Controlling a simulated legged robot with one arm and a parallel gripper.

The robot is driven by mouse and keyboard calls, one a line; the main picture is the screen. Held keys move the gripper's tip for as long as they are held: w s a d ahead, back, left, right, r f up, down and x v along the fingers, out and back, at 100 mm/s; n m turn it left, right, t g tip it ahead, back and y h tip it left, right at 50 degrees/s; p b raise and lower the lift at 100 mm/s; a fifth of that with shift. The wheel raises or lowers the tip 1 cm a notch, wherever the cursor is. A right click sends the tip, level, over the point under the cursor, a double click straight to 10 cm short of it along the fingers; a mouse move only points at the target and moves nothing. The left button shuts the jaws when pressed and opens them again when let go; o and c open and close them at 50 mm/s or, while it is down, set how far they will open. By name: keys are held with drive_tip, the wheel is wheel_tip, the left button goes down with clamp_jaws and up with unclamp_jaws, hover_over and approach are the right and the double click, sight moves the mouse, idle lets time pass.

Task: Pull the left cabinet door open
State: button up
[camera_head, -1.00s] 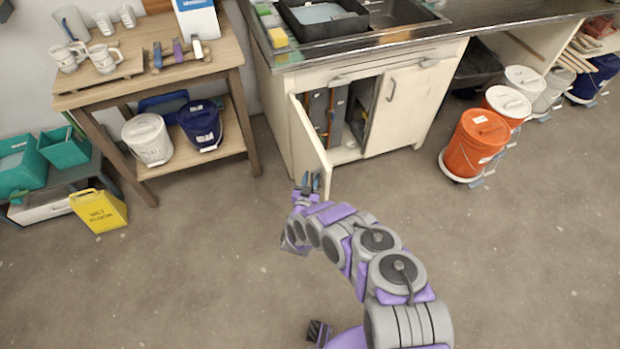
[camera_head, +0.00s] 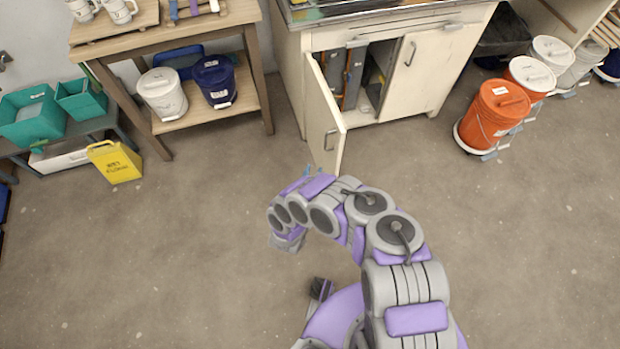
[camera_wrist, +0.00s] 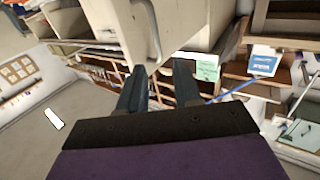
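The cream left cabinet door (camera_head: 319,106) stands partly open, swung out from its left side toward me. My gripper (camera_head: 307,172) is just below and left of the door's free end, mostly hidden behind my own arm. In the wrist view my gripper (camera_wrist: 161,74) has its two dark fingers apart with nothing between them. A cream panel with a curved handle (camera_wrist: 154,32), probably this door, is beyond the fingertips and apart from them.
The right cabinet door (camera_head: 425,72) is shut. Dark upright boards (camera_head: 352,75) show inside the opening. Orange bucket (camera_head: 493,115) and white buckets stand at right. A wooden table (camera_head: 240,40) and yellow sign (camera_head: 115,162) are at left. The floor in front is clear.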

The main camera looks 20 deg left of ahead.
drive_tip(key=shift+s+a, duration=0.1)
drive_tip(key=shift+s, duration=1.25)
